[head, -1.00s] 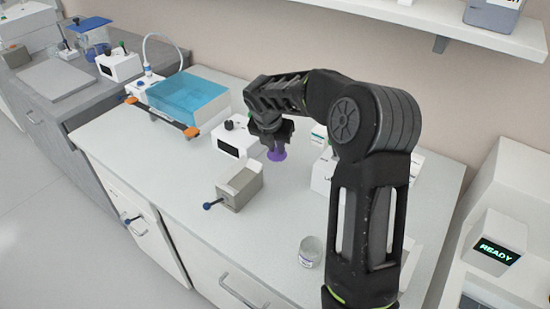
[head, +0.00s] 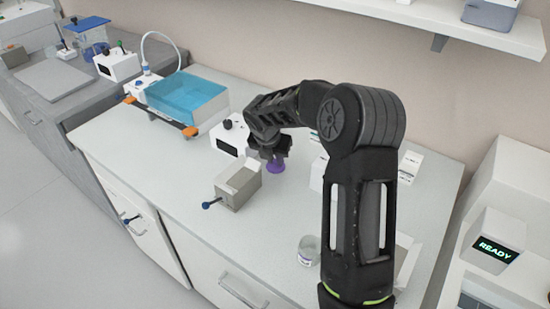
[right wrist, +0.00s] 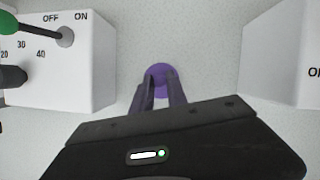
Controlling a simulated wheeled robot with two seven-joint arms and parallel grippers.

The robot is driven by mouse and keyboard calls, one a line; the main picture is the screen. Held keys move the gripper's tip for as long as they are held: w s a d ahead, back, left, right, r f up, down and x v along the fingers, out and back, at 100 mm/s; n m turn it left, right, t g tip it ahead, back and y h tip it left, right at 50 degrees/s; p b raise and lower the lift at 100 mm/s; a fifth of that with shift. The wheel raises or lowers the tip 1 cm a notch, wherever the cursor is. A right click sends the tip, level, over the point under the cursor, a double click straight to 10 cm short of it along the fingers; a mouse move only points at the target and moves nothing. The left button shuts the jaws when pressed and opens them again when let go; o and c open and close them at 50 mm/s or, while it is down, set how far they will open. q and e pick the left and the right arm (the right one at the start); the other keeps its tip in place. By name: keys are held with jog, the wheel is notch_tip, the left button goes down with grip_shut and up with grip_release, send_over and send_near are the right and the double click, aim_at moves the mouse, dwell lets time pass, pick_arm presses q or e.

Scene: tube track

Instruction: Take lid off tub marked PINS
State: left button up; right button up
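A small clear tub (head: 309,250) with a white label stands upright on the white bench near its front. Its top looks open, and the label is too small to read. My right gripper (head: 272,158) is behind and left of the tub, pointing down. It is shut on a purple lid-like piece (head: 275,166) with a round flange. In the right wrist view the purple disc (right wrist: 163,78) shows just past my fingertips (right wrist: 162,82), which hide its middle. Whether it touches the bench I cannot tell. My left gripper is not in view.
A grey box with a blue-knobbed lever (head: 238,187) stands left of my right gripper. A white switch box (head: 230,138) and a blue-topped bath (head: 187,98) are behind it. White boxes stand partly behind my arm. The front-left bench is clear.

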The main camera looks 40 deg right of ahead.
jog(key=o, duration=0.4)
jog(key=shift+r, duration=0.1)
jog(key=shift+a+r, duration=0.15)
jog(key=shift+r, duration=0.4)
jog(key=v, duration=1.1)
jog(key=shift+s, duration=0.15)
